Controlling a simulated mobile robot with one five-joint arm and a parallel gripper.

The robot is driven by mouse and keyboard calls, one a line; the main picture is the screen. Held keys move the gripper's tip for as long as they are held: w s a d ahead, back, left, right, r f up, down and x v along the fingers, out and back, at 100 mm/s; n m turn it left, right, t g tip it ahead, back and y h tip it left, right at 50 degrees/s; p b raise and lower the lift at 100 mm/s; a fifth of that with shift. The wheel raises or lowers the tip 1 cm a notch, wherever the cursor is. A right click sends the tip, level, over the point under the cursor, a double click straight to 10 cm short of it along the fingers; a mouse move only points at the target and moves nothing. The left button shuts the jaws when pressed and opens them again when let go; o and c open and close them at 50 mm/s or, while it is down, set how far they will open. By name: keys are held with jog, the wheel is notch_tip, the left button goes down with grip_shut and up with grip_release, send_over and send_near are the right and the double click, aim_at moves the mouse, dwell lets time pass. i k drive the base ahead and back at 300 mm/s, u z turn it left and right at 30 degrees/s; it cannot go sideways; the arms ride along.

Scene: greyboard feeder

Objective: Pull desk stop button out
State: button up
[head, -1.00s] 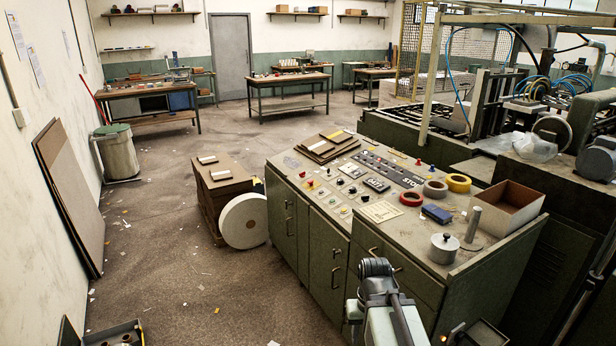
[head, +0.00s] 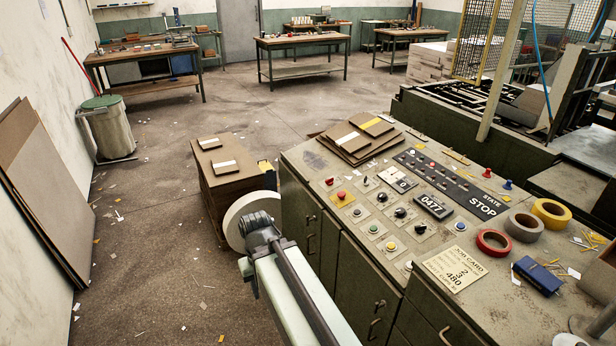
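The green control desk (head: 520,305) stands at the right, with rows of buttons and knobs on its sloped top. A red mushroom-shaped button (head: 341,196) sits near the desk's left front edge. A smaller red button or lamp (head: 329,181) is just behind it. I cannot tell how far either stands out. The black display panel (head: 450,183) reads "STATE STOP". My arm reaches up from the bottom, left of the desk's front, ending in a dark joint. My gripper's fingers are not visible; the arm end appears apart from the buttons.
Brown boards (head: 352,142) lie at the desk's back left. Tape rolls (head: 494,242), a blue box (head: 538,276) and a job card (head: 454,268) lie on the right part. A white roll (head: 238,214) and a brown stack (head: 229,172) stand left of the desk.

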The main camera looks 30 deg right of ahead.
aim_at(341, 194)
jog(key=u, duration=0.3)
jog(key=i, duration=1.65)
jog(key=u, duration=0.15)
jog(key=k, duration=0.9)
jog(key=u, duration=0.15)
jog(key=i, duration=0.9)
jog(key=z, duration=0.05)
